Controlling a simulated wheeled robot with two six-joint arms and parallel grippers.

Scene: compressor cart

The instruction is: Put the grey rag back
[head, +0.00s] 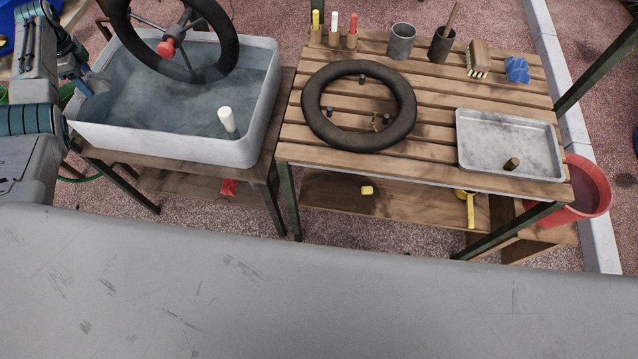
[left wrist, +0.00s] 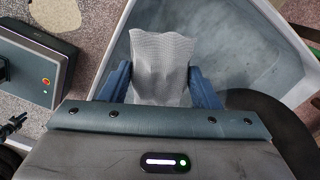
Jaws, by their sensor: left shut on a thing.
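The grey rag (left wrist: 160,52) is a light, finely textured cloth in the left wrist view. It is pinched between the blue fingers of my left gripper (left wrist: 159,78) and stands out past the fingertips, over the near end of the grey-white tub. In the head view my left gripper (head: 92,86) is at the left rim of the water-filled tub (head: 190,148). The rag cannot be made out clearly there. My right gripper is not in view.
The slatted bench (head: 430,100) on the right holds a black tyre ring (head: 312,110), a metal tray (head: 490,150), a blue cloth (head: 517,69), a brush (head: 478,58) and cups. A red bucket (head: 590,190) stands beyond.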

